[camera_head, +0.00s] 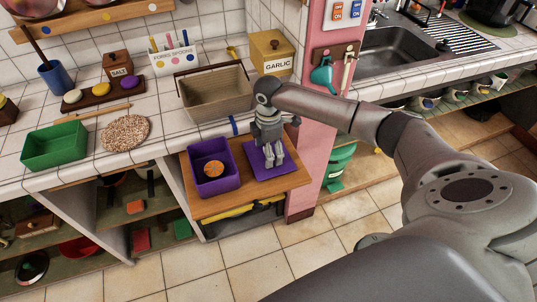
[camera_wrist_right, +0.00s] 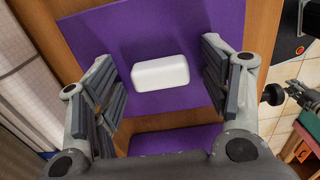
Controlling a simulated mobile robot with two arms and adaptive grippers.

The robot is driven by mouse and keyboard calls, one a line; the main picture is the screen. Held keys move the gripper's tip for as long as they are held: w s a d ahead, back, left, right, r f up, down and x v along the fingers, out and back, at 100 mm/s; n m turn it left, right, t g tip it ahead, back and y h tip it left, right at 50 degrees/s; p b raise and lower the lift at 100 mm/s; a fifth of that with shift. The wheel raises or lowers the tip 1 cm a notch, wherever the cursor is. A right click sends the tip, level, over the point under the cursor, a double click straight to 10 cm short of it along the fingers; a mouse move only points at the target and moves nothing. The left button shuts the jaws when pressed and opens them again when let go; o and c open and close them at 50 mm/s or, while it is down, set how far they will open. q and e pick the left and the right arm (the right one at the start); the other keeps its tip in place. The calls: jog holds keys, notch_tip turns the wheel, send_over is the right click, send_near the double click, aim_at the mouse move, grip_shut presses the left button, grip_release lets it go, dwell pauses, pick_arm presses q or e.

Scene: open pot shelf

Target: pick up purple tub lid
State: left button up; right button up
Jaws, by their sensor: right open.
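The purple tub lid (camera_head: 257,169) lies flat on a wooden pull-out board, partly hidden by my right gripper in the head view. In the right wrist view the lid (camera_wrist_right: 170,35) has a white block handle (camera_wrist_right: 160,72) on top. My right gripper (camera_head: 271,160) is directly over the lid, fingers pointing down. In the right wrist view the open, empty gripper (camera_wrist_right: 162,78) has a finger on each side of the handle, with gaps on both sides. The open purple tub (camera_head: 203,183) stands left of the lid and holds an orange round item.
The wooden board (camera_head: 243,193) juts out below the tiled counter. A beige basket (camera_head: 190,105) with a dark handle stands behind on the counter. A pink pillar (camera_head: 302,190) rises close to the right of the board. A garlic box (camera_head: 272,50) stands farther back.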

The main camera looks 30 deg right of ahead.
jog(key=shift+c, duration=0.4)
jog(key=c, duration=1.1)
jog(key=shift+o, duration=0.2)
jog(key=shift+r, duration=0.15)
